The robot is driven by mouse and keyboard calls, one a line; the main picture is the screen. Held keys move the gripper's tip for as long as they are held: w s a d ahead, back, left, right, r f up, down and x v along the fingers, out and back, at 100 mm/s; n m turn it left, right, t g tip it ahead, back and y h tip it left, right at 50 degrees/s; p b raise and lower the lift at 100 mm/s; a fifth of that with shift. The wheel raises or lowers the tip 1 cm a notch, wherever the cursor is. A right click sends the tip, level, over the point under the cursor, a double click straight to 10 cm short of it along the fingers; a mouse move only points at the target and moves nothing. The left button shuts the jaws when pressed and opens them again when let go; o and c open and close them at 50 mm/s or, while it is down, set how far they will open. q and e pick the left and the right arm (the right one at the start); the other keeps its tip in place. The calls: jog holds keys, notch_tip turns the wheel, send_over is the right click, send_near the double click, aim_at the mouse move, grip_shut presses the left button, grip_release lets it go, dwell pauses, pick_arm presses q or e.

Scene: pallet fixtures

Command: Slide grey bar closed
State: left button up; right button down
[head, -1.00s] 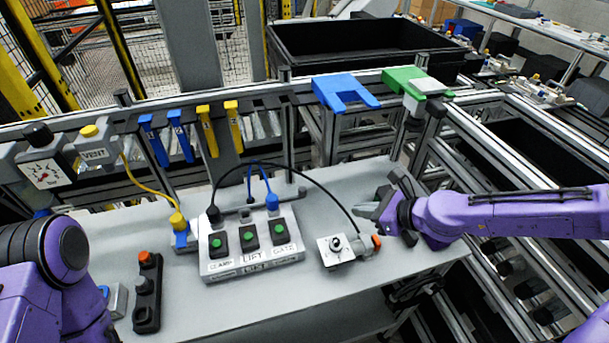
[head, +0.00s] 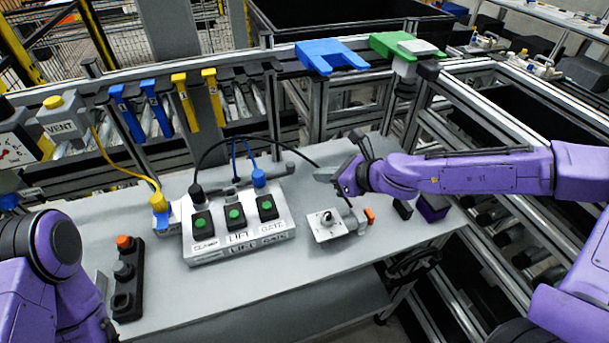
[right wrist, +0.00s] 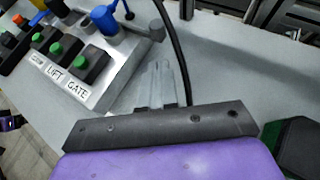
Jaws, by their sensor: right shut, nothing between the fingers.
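A grey bar (head: 287,168) with a rounded end lies behind the button box (head: 236,250), along the box's back edge near the blue plug. Its end also shows in the right wrist view (right wrist: 157,31). Most of its length is hidden behind the plugs and cables. My right gripper (head: 322,174) is shut and empty, to the right of the bar's end and apart from it. In the right wrist view its fingertips (right wrist: 162,72) are together over the table beside the box. Only my left arm shows; its gripper is out of view.
A black cable (head: 270,141) arches from the box close by my right gripper. A metal block with a knob (head: 328,224) stands on the table below it. A black pendant (head: 126,280) lies at left. Blue (head: 330,56) and green (head: 404,45) fixtures sit on the back rail.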

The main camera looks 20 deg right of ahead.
pick_arm(q)
jog(key=shift+f, duration=0.3)
pick_arm(e)
jog(key=w+a, duration=0.2)
jog(key=w+a+f, duration=0.1)
jog(key=w, duration=0.1)
jog(key=shift+w+a, duration=0.35)
jog(key=shift+a, duration=0.05)
jog(key=shift+s+a+f+b, duration=0.15)
jog(key=shift+a+b, duration=0.55)
jog(key=shift+a, duration=0.45)
pick_arm(q)
jog(key=shift+f, duration=0.6)
